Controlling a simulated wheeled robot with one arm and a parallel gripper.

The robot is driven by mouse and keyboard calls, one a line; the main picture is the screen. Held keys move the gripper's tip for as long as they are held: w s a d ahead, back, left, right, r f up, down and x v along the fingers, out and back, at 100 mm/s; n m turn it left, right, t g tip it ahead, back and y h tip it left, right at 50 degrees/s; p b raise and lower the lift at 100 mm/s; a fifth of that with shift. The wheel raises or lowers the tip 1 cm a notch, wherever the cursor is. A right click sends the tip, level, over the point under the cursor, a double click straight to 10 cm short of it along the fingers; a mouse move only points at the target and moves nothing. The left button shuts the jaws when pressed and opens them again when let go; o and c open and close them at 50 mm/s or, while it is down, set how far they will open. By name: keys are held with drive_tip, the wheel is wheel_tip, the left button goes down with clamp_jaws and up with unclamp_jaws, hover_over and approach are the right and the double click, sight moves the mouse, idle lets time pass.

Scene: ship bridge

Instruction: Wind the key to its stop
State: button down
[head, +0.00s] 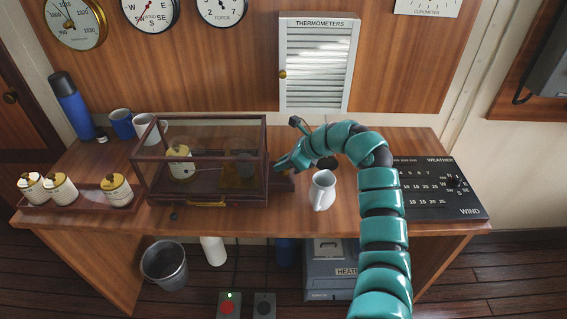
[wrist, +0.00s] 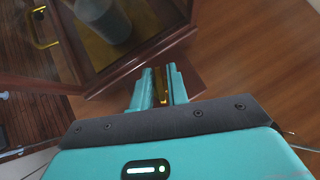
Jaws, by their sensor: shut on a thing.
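A wood-framed glass case (head: 205,122) stands on the desk, with a white-and-brass drum and a dark cylinder inside. My gripper (head: 279,169) is at the lower right side of the case, coming from the right. In the wrist view my gripper (wrist: 160,88) is shut on a narrow brass piece, the key (wrist: 157,74), beside the case's wooden base (wrist: 140,58). The fingers hide most of the key, so its turn angle and how it meets the case cannot be told. In the head view the key is hidden by the gripper.
A white jug (head: 322,190) stands right of my gripper, close to my arm. A black weather board (head: 437,187) lies at the right end of the desk. A tray with several white jars (head: 60,188), mugs (head: 122,124) and a blue flask (head: 70,104) are at the left.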

drive_tip(key=m+t+h, duration=0.1)
drive_tip(key=m+t, duration=0.1)
drive_tip(key=m, duration=0.1)
drive_tip(key=m+t+h, duration=0.2)
drive_tip(key=m, duration=0.1)
drive_tip(key=shift+a+f+b, duration=0.1)
drive_tip(key=shift+f+b, duration=0.1)
drive_tip(key=shift+b, duration=0.2)
drive_tip(key=m+t+h+b, duration=0.1)
drive_tip(key=m+h+b, duration=0.1)
drive_tip(key=m+b, duration=0.1)
drive_tip(key=shift+f+m+h+b, duration=0.1)
drive_tip(key=shift+m+h+b, duration=0.2)
drive_tip(key=shift+m, duration=0.3)
drive_tip(key=shift+m+t+h+b, duration=0.3)
drive_tip(key=shift+m+h+b, duration=0.2)
drive_tip(key=shift+m+b, duration=0.3)
drive_tip(key=shift+r, duration=0.2)
drive_tip(key=c, duration=1.4)
unclamp_jaws()
drive_tip(key=shift+c, duration=0.2)
drive_tip(key=shift+r, duration=0.1)
